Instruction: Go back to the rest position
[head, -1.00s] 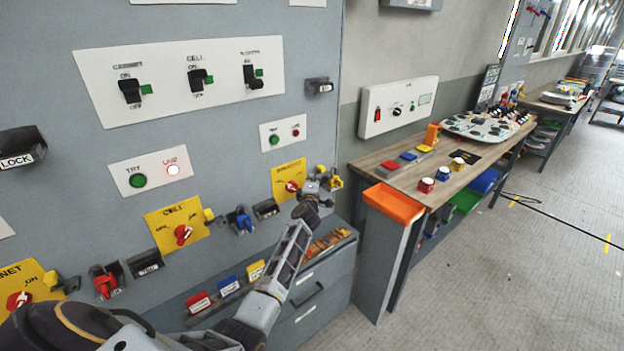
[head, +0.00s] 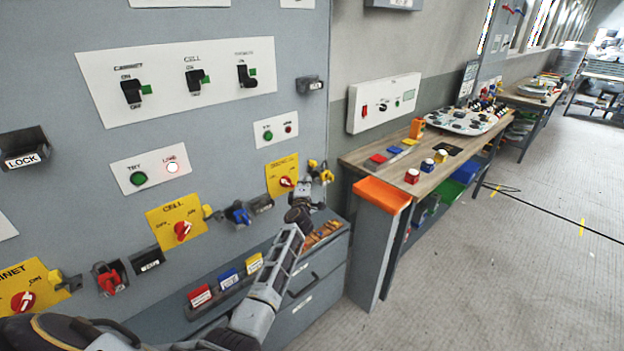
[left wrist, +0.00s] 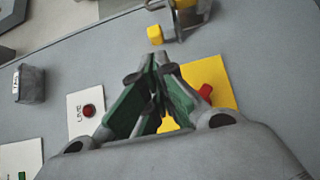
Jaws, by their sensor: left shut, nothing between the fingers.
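My left arm comes in from the bottom left in the head view. Its gripper (head: 309,181) is beside the rightmost yellow switch plate (head: 281,174), just in front of the grey panel. In the left wrist view the green-padded fingers (left wrist: 152,85) are shut with nothing between them. A yellow plate (left wrist: 207,76) with a red knob (left wrist: 205,91) lies behind them, partly hidden. A yellow padlock (head: 326,175) hangs near the gripper, and a yellow block (left wrist: 155,34) shows above the fingertips in the wrist view. My right gripper is not in view.
The grey panel (head: 60,90) carries switches, lamps and several hasps. A grey drawer cabinet (head: 318,290) stands below it. The floor at right (head: 500,270) is clear.

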